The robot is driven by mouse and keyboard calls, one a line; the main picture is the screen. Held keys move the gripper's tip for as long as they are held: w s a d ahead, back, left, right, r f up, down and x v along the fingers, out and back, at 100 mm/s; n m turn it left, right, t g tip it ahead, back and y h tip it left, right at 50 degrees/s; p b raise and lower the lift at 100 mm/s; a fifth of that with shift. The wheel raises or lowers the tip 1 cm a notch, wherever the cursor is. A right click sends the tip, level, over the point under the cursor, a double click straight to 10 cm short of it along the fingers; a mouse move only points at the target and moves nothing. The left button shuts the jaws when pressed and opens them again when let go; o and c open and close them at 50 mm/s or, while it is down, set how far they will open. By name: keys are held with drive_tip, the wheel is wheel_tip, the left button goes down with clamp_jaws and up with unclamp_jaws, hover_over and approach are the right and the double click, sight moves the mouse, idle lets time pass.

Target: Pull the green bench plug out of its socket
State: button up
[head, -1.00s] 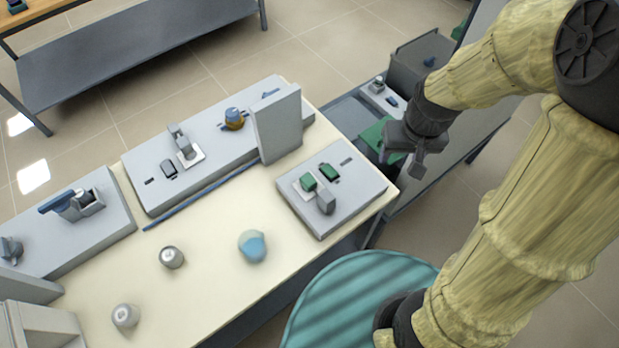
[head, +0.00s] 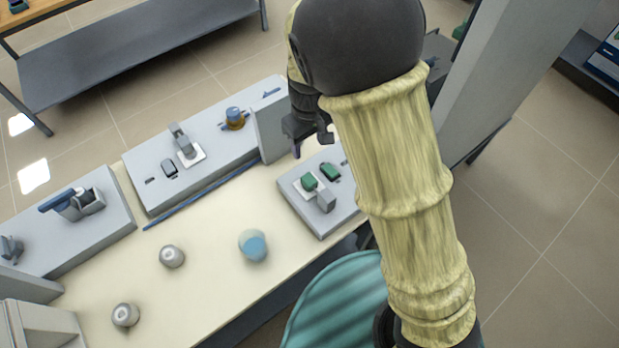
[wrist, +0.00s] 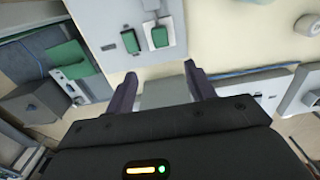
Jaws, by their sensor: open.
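The green plug (head: 308,181) sits on a small white socket plate (head: 299,190) on the grey panel (head: 318,221) at the bench's right end. It also shows in the wrist view (wrist: 160,37). A dark-edged green piece (head: 330,171) lies beside it, also visible in the wrist view (wrist: 130,41). A grey block (head: 325,202) stands near the plug. My gripper (head: 312,141) is over the panel's far side, beyond the plug. In the wrist view my gripper (wrist: 161,72) is open and empty, its fingers short of the plug and not touching it.
A grey upright board (head: 271,130) stands close beside my gripper. A long grey panel (head: 150,203) with a blue rod (head: 200,195) along it lies left. A blue-and-white round item (head: 253,245) and two grey-white cups (head: 172,256) stand on the open cream benchtop (head: 215,280).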

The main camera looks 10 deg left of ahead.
sight(309, 179)
wheel_tip(309, 179, down, 17)
drive_tip(key=shift+f+p, duration=0.2)
drive_tip(key=shift+p, duration=0.45)
